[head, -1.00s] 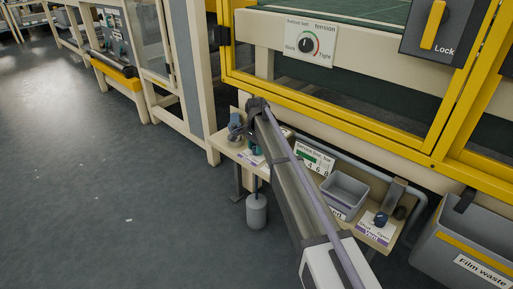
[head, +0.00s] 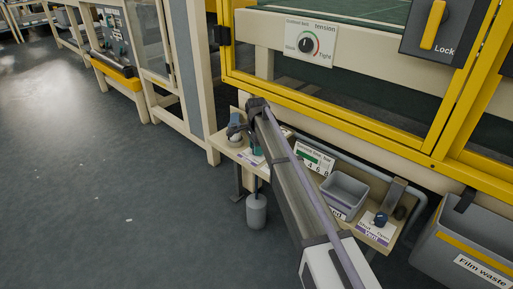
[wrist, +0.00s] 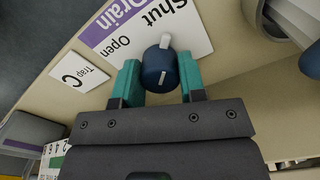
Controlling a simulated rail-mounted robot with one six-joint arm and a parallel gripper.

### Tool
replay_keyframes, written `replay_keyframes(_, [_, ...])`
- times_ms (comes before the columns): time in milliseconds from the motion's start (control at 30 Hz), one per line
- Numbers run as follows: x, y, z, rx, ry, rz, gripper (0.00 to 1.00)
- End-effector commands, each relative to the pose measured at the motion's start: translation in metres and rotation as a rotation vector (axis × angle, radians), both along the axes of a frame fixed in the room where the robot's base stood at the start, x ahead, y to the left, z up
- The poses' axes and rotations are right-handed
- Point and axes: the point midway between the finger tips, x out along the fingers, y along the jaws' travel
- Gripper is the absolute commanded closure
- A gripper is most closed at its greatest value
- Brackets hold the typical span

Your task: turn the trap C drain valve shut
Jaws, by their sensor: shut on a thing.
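The drain valve is a dark blue round knob (wrist: 159,70) with a white pointer, beside a white and purple plate (wrist: 135,33) marked Drain, Shut and Open. A card (wrist: 79,76) reading Trap C lies next to it. The pointer is directed up the wrist picture, toward the Shut word. My gripper (wrist: 158,80) is shut on the knob, one teal finger on each side. In the head view my gripper (head: 255,150) is small at the far end of the bench, and my arm hides most of the knob.
The low bench also carries a grey bin (head: 344,190), a service line bar gauge card (head: 315,158) and a vent knob (head: 380,219) at its right. A yellow frame (head: 340,115) runs above. A grey weight (head: 256,211) hangs below. Open floor lies left.

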Motion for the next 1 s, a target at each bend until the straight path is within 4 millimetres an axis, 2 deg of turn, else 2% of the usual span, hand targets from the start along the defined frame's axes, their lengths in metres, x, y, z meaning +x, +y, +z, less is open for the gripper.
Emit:
replay_keyframes(33, [0.000, 0.000, 0.000, 0.000, 0.000, 0.000, 0.86])
replay_keyframes(67, [0.000, 0.000, 0.000, 0.000, 0.000, 0.000, 0.61])
replay_keyframes(333, [0.000, 0.000, 0.000, 0.000, 0.000, 0.000, 0.37])
replay_keyframes(567, [0.000, 0.000, 0.001, 0.000, 0.000, 0.001, 0.37])
replay_keyframes(667, [0.000, 0.000, 0.010, 0.000, 0.000, 0.001, 0.37])
replay_keyframes(767, [0.000, 0.000, 0.028, 0.000, 0.000, 0.001, 0.37])
replay_keyframes(1000, [0.000, 0.000, 0.089, 0.000, 0.000, 0.000, 0.37])
